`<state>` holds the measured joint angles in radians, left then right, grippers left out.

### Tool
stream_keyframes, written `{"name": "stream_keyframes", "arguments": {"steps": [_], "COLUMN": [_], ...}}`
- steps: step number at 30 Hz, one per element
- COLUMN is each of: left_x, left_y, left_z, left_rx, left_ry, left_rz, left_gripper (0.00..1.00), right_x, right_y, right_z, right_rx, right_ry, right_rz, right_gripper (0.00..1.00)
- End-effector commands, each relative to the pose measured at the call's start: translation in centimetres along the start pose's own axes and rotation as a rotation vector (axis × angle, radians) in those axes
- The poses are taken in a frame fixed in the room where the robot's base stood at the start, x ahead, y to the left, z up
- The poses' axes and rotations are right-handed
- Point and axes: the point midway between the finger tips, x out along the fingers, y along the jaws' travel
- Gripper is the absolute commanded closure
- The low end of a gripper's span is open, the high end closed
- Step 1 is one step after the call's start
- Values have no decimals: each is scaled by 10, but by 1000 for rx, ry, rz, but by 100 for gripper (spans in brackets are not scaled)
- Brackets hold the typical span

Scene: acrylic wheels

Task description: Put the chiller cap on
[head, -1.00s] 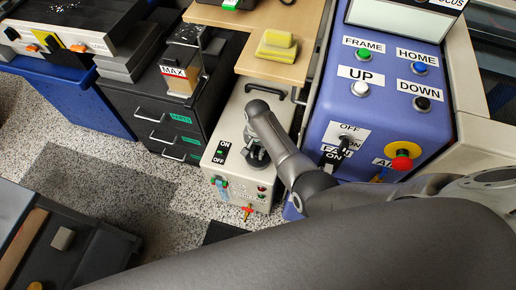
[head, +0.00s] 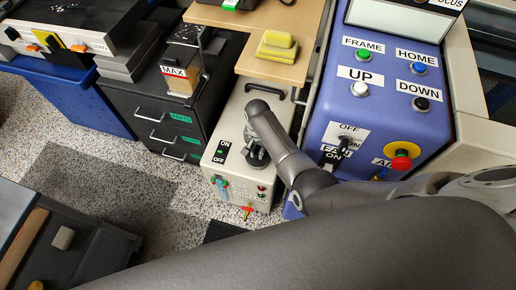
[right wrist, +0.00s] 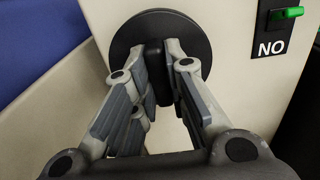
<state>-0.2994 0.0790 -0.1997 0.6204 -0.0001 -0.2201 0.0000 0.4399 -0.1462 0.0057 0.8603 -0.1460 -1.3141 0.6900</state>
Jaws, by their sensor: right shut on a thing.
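The chiller is the beige box (head: 232,112) with an ON/OFF switch, standing under the edge of the wooden shelf. My right gripper (head: 257,155) is over its top, reaching down from the right. In the right wrist view, the fingers (right wrist: 160,85) are shut on the raised grip of the round black cap (right wrist: 126,42). The cap lies against or very close to the beige surface. The opening under the cap is hidden, so I cannot tell whether it is seated. My left gripper is not in view.
The blue control panel (head: 375,110) with several buttons stands close on the right of the chiller. A black drawer cabinet (head: 165,125) stands on its left. The wooden shelf (head: 250,20) with yellow blocks (head: 277,46) overhangs behind. The floor at the front left is partly clear.

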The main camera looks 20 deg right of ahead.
Motion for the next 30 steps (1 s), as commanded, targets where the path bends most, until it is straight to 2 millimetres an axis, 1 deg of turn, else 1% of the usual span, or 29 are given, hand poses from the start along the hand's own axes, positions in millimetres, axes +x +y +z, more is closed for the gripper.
{"name": "stream_keyframes", "arguments": {"steps": [6, 15, 30], "left_x": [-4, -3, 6], "left_y": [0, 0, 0], "left_z": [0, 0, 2], "left_rx": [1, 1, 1], "left_ry": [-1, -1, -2], "left_rz": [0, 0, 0], "left_gripper": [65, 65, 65], "right_x": [-1, 0, 12], "right_y": [0, 0, 0], "right_z": [0, 0, 0], "right_rx": [0, 0, 0], "right_ry": [0, 0, 0], "right_rz": [0, 0, 0], "right_gripper": [100, 100, 100]}}
